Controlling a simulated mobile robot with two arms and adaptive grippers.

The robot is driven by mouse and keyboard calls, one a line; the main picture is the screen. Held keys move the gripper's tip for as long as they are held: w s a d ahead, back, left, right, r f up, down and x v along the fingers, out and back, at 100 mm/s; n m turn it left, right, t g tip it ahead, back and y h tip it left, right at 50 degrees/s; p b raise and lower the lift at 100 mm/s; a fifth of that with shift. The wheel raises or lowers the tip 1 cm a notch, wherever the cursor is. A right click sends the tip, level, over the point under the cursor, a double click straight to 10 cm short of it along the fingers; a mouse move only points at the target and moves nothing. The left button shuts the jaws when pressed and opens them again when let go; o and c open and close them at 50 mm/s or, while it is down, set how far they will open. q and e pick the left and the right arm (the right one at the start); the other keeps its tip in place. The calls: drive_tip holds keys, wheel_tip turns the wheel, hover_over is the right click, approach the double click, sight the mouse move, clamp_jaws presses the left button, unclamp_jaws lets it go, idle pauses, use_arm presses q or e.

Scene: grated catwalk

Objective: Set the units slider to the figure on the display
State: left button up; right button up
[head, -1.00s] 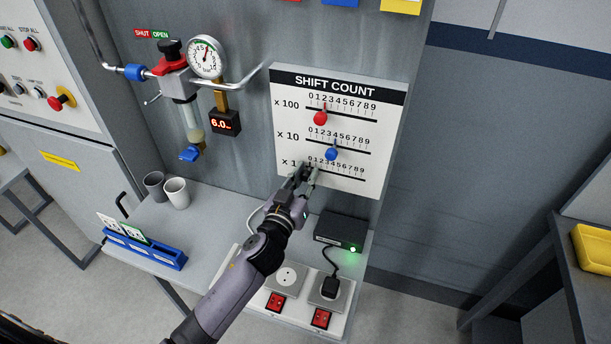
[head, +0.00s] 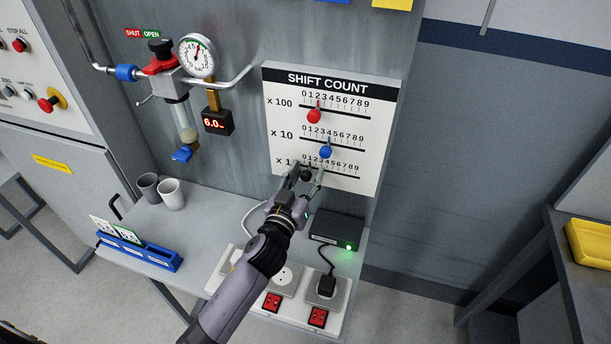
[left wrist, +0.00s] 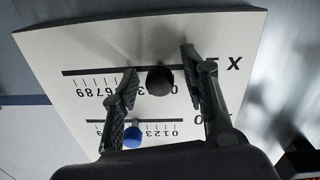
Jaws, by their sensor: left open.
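The white SHIFT COUNT board (head: 355,112) has three horizontal slots with scales 0 to 9. On the bottom x 1 slot is a black slider knob (head: 306,176), near the low end of its scale; it also shows in the left wrist view (left wrist: 160,81). My left gripper (head: 308,168) is open, one finger on each side of the black knob. In the left wrist view its fingers (left wrist: 159,64) stand apart from the knob. A small display (head: 215,123) left of the board reads 6.0 in red; any smaller mark after it is unreadable. My right gripper is not in view.
A red knob (head: 314,116) on x 100 and a blue knob (head: 326,152) on x 10 sit above. A pressure gauge (head: 197,57) and valve pipes are to the left. Below are a black box (head: 337,229), sockets, cups (head: 171,194) and a blue card rack (head: 140,250).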

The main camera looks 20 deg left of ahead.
use_arm(q)
drive_tip(key=shift+s, duration=0.1)
drive_tip(key=s+a, duration=0.1)
drive_tip(key=s, duration=1)
drive_tip(key=shift+s, duration=0.4)
